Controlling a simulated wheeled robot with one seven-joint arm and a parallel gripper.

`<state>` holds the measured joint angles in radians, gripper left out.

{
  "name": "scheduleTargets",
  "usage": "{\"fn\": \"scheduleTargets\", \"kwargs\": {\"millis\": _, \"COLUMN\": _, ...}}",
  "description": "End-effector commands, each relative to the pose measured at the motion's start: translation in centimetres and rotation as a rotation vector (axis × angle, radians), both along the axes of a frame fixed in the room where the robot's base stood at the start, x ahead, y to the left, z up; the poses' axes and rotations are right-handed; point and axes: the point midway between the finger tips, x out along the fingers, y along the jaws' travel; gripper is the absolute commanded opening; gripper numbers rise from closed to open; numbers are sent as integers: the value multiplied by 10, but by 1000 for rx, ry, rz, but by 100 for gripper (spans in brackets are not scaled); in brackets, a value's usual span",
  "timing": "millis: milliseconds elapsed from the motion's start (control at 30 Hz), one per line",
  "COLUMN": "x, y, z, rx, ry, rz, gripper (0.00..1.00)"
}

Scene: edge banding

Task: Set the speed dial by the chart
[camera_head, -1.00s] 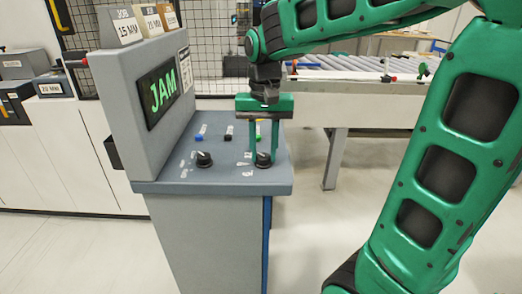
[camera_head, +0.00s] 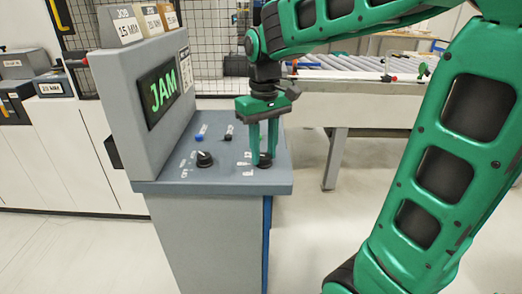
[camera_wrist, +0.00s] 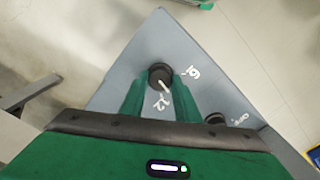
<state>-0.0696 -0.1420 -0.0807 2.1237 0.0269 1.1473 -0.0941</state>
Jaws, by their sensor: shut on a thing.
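The console (camera_head: 222,182) has two black dials on its sloped top. My gripper (camera_head: 264,155) points down and is shut on the right dial (camera_head: 265,161). In the wrist view my gripper (camera_wrist: 160,82) has a finger on each side of this dial (camera_wrist: 159,73), whose white pointer line shows.
The green-lit screen (camera_head: 161,94) reads JAM. Job blocks (camera_head: 121,25) stand on top of the panel. A roller conveyor (camera_head: 345,88) lies behind my arm.

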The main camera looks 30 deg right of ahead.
Motion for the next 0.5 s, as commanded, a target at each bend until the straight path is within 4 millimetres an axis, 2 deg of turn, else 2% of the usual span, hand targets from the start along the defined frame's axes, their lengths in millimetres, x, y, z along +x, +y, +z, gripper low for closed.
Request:
{"fn": "scheduleTargets", "kwargs": {"millis": 200, "x": 1, "y": 0, "z": 1, "rx": -1, "ry": -3, "rz": 120, "gripper": 7}}
{"fn": "scheduleTargets", "kwargs": {"millis": 500, "x": 1, "y": 0, "z": 1, "rx": 0, "ry": -3, "rz": 198, "gripper": 7}}
